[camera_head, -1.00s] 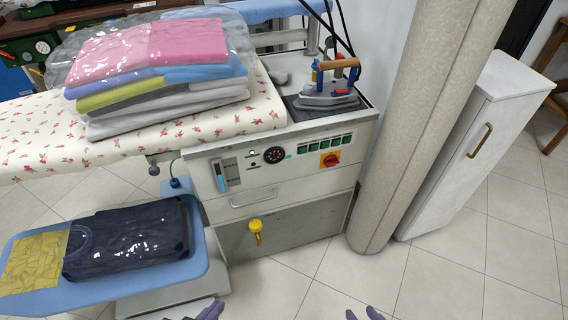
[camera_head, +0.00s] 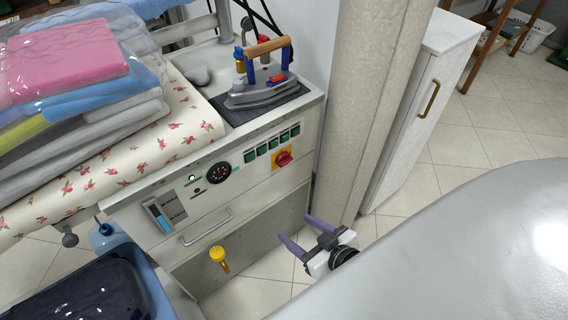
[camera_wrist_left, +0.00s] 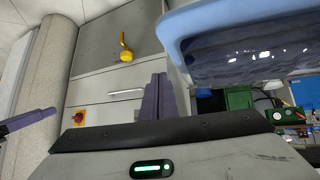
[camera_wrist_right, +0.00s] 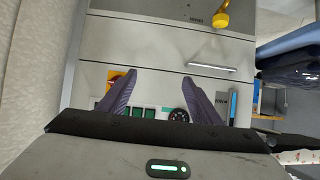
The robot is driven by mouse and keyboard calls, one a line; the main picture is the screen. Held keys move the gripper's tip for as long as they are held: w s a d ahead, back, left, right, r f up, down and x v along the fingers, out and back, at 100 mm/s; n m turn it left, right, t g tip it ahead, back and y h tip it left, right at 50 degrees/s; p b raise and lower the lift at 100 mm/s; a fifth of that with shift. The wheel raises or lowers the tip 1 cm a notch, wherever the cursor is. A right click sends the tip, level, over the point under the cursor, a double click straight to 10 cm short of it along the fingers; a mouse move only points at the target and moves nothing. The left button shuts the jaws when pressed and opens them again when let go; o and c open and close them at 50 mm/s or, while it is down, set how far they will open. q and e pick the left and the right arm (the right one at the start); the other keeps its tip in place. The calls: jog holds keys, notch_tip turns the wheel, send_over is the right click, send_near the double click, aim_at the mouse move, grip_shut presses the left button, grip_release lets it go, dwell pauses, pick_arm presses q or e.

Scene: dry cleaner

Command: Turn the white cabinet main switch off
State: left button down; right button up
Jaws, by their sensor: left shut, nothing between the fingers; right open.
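The white cabinet (camera_head: 262,193) stands below the iron. Its main switch, a red knob on a yellow plate (camera_head: 284,158), is at the right end of the front panel; its exact setting is too small to read. My right gripper (camera_head: 295,228) is open and empty, in front of and below the switch, not touching it. In the right wrist view the switch plate (camera_wrist_right: 115,75) is partly hidden behind one finger. My left gripper (camera_wrist_left: 160,80) is shut and empty; it is outside the head view. The switch (camera_wrist_left: 78,117) shows apart from it in the left wrist view.
A yellow valve handle (camera_head: 219,256) sticks out below the drawer handle (camera_head: 205,227). A beige column (camera_head: 365,100) stands close to the cabinet's right side. The iron (camera_head: 262,80) rests on top. Bagged folded clothes (camera_head: 70,75) lie on the ironing board at left.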

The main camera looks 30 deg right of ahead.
jog(key=w+d+f+t+b, duration=0.3)
jog(key=w+d+b, duration=0.2)
jog(key=d, duration=0.2)
jog(key=t+b, duration=0.3)
jog(key=b, duration=0.2)
send_near(288, 163)
pick_arm(q)
notch_tip(288, 163, down, 11)
jog(key=s+d+b, duration=0.1)
jog(key=shift+s+d+r, duration=0.2)
pick_arm(e)
jog(key=shift+y, duration=0.3)
jog(key=w, duration=0.8)
jog(key=shift+w+a+r, duration=0.15)
jog(key=shift+w+a, duration=0.2)
jog(key=shift+w, duration=0.05)
jog(key=c, duration=1.1)
